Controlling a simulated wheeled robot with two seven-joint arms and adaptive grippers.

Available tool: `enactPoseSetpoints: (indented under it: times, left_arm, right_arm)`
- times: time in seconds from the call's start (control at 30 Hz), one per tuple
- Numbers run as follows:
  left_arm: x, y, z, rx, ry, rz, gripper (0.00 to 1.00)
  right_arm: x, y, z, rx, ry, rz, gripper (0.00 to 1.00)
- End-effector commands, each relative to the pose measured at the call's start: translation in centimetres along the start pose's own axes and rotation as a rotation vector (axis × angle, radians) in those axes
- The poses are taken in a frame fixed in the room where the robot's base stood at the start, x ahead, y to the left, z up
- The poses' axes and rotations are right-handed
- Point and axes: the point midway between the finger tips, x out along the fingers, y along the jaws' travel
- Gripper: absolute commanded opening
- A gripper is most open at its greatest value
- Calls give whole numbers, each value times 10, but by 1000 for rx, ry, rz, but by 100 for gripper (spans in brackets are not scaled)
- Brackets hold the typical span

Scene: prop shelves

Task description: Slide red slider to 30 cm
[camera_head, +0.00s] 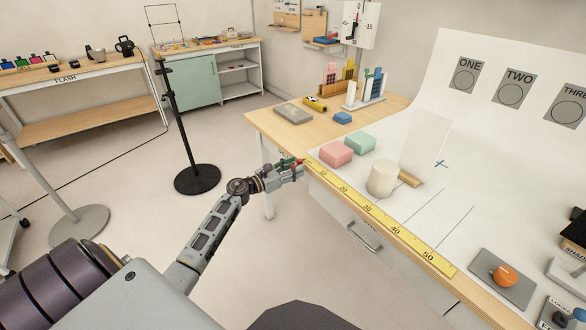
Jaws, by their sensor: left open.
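A yellow ruler (382,220) runs along the table's front edge, with numbers rising from the far left end toward the near right. Its 30 mark (368,209) is near the middle of the strip. The red slider (299,161) shows as a small red piece at the low-number end. My left gripper (300,168) is open at that same end, with its fingertips beside the red piece. The fingers partly cover it, and I cannot tell whether they touch it. My right gripper is not in view.
A pink block (335,153), a green block (360,142) and a white cylinder (382,178) stand behind the ruler. An orange knob (504,275) sits at the near right. A drawer handle (364,238) juts out below the edge. A black stand (178,120) stands left.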

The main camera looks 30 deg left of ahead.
Motion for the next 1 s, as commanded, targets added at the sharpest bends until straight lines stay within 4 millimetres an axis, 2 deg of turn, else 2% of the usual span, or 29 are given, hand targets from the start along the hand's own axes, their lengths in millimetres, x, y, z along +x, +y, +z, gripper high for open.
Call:
enactPoseSetpoints:
  times: [0.17, 0.5, 1.0]
  left_arm:
    - [0, 0, 0, 0, 0, 0, 42]
    - [0, 0, 0, 0, 0, 0, 0]
    - [0, -2, 0, 0, 1, 0, 0]
  right_arm:
    - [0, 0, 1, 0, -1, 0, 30]
    - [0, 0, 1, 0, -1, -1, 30]
    - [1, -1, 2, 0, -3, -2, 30]
